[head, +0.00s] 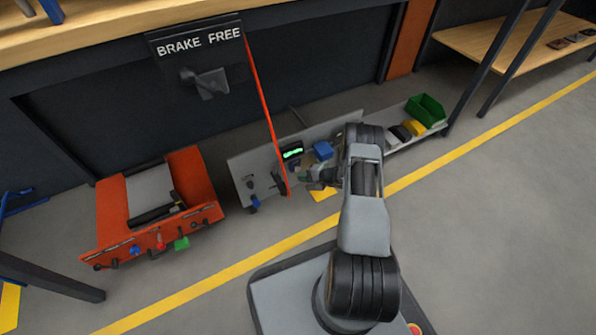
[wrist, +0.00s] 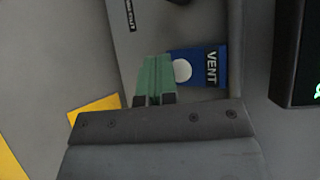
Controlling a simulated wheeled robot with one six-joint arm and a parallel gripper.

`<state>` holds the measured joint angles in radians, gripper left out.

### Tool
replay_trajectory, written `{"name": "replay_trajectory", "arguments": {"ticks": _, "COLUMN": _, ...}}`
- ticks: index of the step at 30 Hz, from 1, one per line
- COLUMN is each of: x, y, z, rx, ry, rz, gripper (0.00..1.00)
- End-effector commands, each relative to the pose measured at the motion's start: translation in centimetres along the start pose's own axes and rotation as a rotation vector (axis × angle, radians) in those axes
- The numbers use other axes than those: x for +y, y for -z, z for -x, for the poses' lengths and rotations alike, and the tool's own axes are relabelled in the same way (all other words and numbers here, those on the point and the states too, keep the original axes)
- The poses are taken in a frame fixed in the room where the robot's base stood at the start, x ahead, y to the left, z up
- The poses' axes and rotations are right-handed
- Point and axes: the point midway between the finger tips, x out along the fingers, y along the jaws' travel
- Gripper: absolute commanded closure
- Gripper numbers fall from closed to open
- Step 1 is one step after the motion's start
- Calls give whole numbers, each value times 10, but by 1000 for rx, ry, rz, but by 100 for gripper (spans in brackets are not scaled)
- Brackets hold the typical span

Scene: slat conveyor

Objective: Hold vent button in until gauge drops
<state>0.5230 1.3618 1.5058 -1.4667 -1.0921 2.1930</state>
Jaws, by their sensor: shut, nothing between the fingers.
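The vent button is a pale round disc (wrist: 182,70) on a blue plate (wrist: 208,55) marked VENT, in the wrist view. My gripper (wrist: 157,60) has green fingers closed together with nothing between them. Their tips lie just left of the disc in the picture, over the plate's left edge; I cannot tell whether they touch the button. In the head view my gripper (head: 303,177) is close to the grey panel (head: 243,168). A black display with green glowing marks (head: 292,153), likely the gauge, is on this panel; its reading is too small to make out. Its dark housing (wrist: 300,50) shows at the wrist view's right edge.
A blue block (head: 322,150) sits beside the display. A red bar (head: 262,100) runs down to the panel from the BRAKE FREE sign (head: 198,40). An orange unit (head: 198,180) stands left. A green bin (head: 426,110) is at the right. The floor at right is clear.

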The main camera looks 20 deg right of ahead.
Motion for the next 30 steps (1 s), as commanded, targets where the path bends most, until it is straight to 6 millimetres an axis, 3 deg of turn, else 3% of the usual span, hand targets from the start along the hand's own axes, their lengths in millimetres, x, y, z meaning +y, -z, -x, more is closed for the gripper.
{"name": "replay_trajectory", "arguments": {"ticks": 30, "x": -4, "y": 4, "z": -6, "rx": 0, "ry": 0, "rz": 0, "gripper": 100}}
